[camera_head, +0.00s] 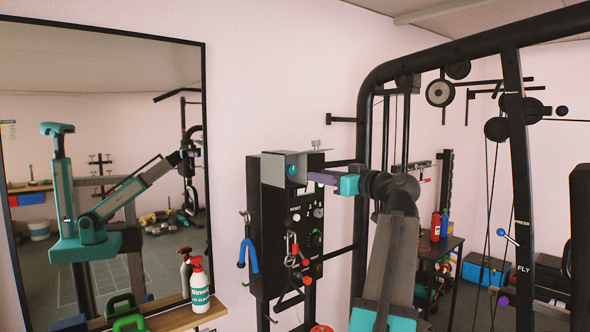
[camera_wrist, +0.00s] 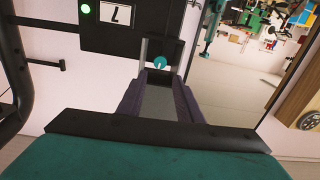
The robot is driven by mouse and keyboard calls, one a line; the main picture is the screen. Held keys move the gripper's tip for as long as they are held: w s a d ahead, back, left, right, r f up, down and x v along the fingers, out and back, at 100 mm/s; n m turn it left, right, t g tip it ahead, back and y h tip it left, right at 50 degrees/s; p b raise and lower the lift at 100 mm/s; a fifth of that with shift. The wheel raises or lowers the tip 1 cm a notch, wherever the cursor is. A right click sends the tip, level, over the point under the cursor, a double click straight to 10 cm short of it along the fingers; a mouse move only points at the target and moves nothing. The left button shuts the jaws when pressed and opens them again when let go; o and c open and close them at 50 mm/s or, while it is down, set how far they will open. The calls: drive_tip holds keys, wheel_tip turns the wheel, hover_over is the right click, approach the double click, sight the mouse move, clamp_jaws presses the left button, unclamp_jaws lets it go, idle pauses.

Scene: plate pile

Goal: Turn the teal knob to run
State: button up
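The teal knob (camera_head: 291,170) sits near the top of a black control box (camera_head: 265,270), under a grey metal hood (camera_head: 285,158). It also shows in the wrist view (camera_wrist: 160,62), just beyond my fingertips and roughly centred between them. My gripper (camera_head: 309,177) reaches in from the right with purple fingers, level with the knob and close to it. In the wrist view my gripper (camera_wrist: 160,80) shows a gap between its fingers, with nothing held. I cannot tell whether a finger touches the knob. The knob's markings are not readable.
The hood's grey walls stand close around the knob. A large mirror (camera_head: 205,120) is at left, above a wooden shelf (camera_head: 190,318) with bottles. A black gym frame (camera_head: 366,120) stands at right.

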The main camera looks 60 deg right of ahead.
sight(293, 170)
drive_tip(key=p+x, duration=0.4)
drive_tip(key=x, duration=0.8)
drive_tip(key=shift+r, duration=0.1)
drive_tip(key=shift+x, duration=0.9)
drive_tip(key=c, duration=0.8)
